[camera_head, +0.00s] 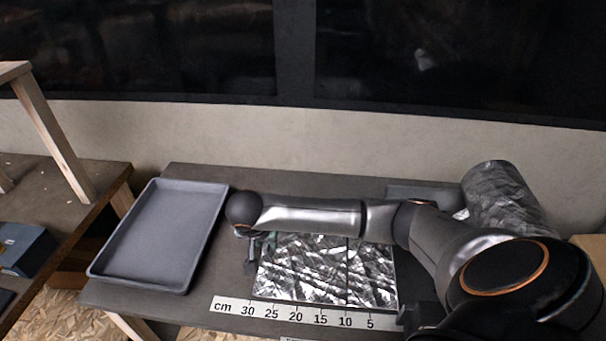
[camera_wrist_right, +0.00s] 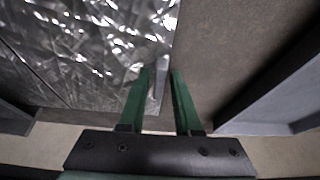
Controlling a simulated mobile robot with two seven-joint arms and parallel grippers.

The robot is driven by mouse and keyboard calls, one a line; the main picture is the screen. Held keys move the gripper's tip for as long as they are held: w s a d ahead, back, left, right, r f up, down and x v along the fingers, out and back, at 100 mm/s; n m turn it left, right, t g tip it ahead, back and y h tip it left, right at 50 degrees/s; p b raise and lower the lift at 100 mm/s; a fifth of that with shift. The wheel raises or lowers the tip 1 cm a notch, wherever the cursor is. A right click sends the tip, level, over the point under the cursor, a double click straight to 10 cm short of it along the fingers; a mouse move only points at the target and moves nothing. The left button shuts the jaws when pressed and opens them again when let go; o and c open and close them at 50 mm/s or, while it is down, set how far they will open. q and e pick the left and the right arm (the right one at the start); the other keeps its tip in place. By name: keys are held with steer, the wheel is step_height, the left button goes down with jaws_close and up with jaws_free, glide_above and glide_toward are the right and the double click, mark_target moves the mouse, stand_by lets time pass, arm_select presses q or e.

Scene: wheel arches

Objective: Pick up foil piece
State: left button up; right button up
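A crinkled silver foil piece (camera_head: 300,268) lies flat on the grey worktable, with a narrower foil section (camera_head: 372,275) to its right beyond a straight dividing line. In the right wrist view the foil (camera_wrist_right: 85,50) fills the upper left. A small upright grey tab (camera_wrist_right: 160,82) stands at the foil's edge. My right gripper (camera_wrist_right: 160,75) points down at the foil's left edge, its green fingers on either side of the tab with a narrow gap. In the head view my right gripper (camera_head: 258,243) is partly hidden by its own wrist. My left gripper is not in view.
An empty grey tray (camera_head: 160,238) lies left of the foil. A printed centimetre ruler (camera_head: 300,314) runs along the front. A foil roll (camera_head: 503,195) sits at the back right. A wooden-framed bench (camera_head: 60,190) stands at the left.

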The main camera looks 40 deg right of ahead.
jaws_close()
steer(key=shift+r, duration=0.1)
stand_by(0.4)
steer(key=shift+w+r, duration=0.1)
steer(key=shift+r, duration=0.15)
steer(key=v, duration=0.3)
steer(key=shift+d+r, duration=0.15)
steer(key=shift+r, duration=0.25)
steer(key=s+a+r+p, duration=0.3)
steer(key=s+a+r, duration=0.4)
steer(key=s, duration=0.4)
steer(key=shift+r, duration=0.85)
